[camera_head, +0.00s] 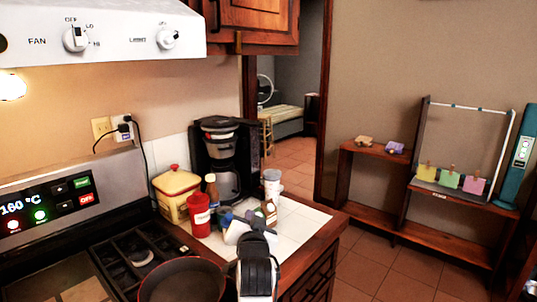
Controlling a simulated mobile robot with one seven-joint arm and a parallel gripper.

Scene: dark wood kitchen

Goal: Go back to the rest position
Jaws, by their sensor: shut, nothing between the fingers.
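My arm (257,268), white with a black top, rises at the bottom centre in front of the counter. I cannot make out my gripper's fingers in this view. No object is seen held by the arm. The task names no object.
A stove with a dark pan (183,281) is at lower left. The tiled counter (305,222) carries a coffee maker (220,160), a yellow canister (176,192), a red container (199,215), a bottle (212,190) and a cup (271,183). A wooden shelf (376,217) stands right; open floor lies before it.

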